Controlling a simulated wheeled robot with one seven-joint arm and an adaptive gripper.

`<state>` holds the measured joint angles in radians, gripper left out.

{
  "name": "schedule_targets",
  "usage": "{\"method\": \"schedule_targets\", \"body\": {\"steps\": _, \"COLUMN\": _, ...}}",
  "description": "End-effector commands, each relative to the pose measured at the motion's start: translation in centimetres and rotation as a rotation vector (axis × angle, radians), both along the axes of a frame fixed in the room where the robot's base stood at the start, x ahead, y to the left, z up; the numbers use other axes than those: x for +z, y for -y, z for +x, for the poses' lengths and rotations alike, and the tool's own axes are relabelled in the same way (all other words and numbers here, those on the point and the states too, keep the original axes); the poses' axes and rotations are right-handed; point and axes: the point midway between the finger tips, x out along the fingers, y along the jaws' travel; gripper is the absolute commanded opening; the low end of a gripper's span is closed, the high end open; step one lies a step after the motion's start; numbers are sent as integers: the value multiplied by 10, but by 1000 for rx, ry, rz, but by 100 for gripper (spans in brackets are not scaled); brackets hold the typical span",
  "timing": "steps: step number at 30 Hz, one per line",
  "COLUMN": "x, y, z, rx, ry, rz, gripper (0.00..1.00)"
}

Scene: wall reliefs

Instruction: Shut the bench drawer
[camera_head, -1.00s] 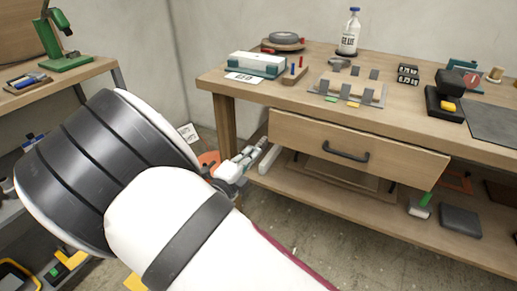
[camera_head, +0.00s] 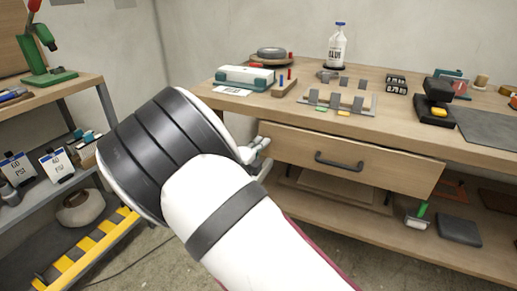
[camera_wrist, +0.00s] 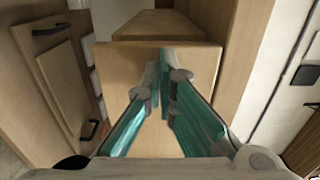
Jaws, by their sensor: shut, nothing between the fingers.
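The bench drawer's pale wooden front (camera_head: 400,174) with a black bar handle (camera_head: 338,162) sits under the bench top in the head view. How far it stands out is hard to tell from here. My gripper (camera_head: 261,149) is at the left end of the drawer front, partly hidden behind my forearm. Contact cannot be made out. In the wrist view my gripper (camera_wrist: 164,68) has its teal-padded fingers together, empty, in front of a pale wooden face (camera_wrist: 118,66). Which wooden part this face belongs to is unclear.
The workbench (camera_head: 290,112) carries a glue bottle (camera_head: 338,45), a slotted rack (camera_head: 340,103) and small tools. A lower shelf below holds a green-handled brush (camera_head: 420,215). A grey shelf unit (camera_head: 40,205) stands at left. Wooden panels with dark handles (camera_wrist: 88,130) show at left in the wrist view.

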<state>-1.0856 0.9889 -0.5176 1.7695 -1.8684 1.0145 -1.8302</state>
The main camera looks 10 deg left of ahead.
Motion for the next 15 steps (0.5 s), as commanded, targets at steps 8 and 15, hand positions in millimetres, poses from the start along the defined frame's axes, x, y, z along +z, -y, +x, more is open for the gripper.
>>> {"method": "schedule_targets", "body": {"steps": 8, "x": 1, "y": 2, "z": 4, "rx": -1, "ry": 0, "rz": -1, "gripper": 0}}
{"method": "schedule_targets", "body": {"steps": 15, "x": 2, "y": 14, "z": 38, "rx": -2, "ry": 0, "rz": -1, "gripper": 0}}
